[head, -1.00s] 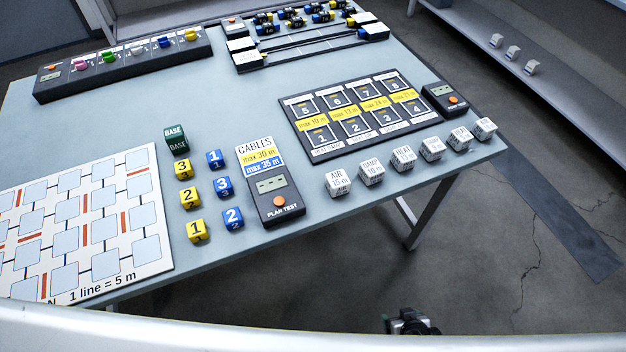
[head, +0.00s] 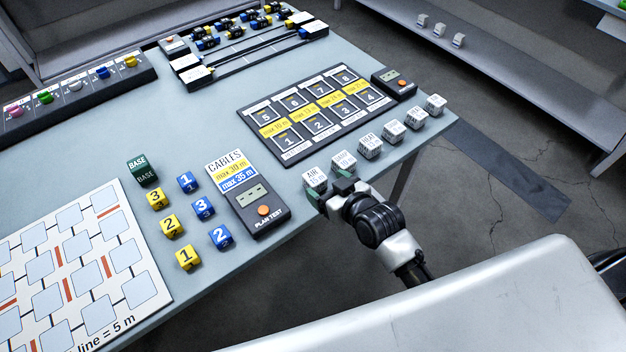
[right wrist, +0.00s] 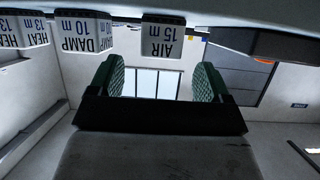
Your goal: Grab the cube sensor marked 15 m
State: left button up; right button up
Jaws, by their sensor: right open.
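The white cube marked AIR 15 m (head: 315,177) stands at the table's front edge, leftmost in a row of white cubes. In the right wrist view the AIR 15 m cube (right wrist: 163,40) appears upside down, ahead of the gap between the fingers. My right gripper (head: 329,188) is open and empty, close in front of that cube; I cannot tell whether a finger touches it. Its green-padded fingers show apart in the right wrist view (right wrist: 158,82). My left gripper is out of view.
The DAMP cube (head: 344,162) stands close to the right, with the HEAT cube (head: 371,147) and several more beyond. The black plan test device (head: 262,208) lies to the left. The numbered slot board (head: 303,151) lies behind the row.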

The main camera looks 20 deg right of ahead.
aim_at(320, 182)
jog(key=x, duration=0.6)
jog(key=shift+s+f, duration=0.15)
jog(key=shift+s, duration=0.1)
jog(key=c, duration=1)
